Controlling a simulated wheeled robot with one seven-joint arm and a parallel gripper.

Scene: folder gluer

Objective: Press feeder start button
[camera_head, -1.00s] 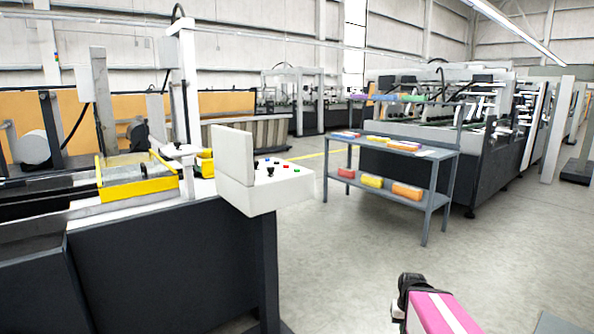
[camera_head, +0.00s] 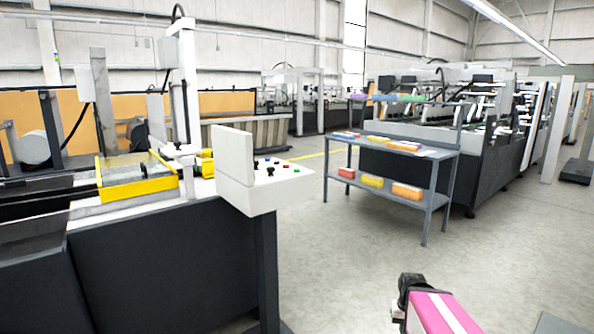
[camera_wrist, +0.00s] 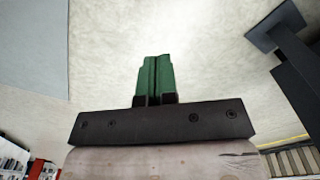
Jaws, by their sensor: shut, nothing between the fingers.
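A white control box (camera_head: 262,190) with an upright back panel stands on a dark post at the end of the feeder machine, left of centre in the head view. Its sloped top carries small coloured buttons, among them a green one (camera_head: 296,170), a red one, a blue one and black knobs. Labels are too small to read. My gripper shows in the wrist view (camera_wrist: 155,62), with its green fingers together and empty above the pale floor. In the head view only my pink and black arm part shows at the bottom right, well apart from the box.
The feeder machine's dark side (camera_head: 165,265) fills the lower left. The floor (camera_head: 350,270) between box and table is clear.

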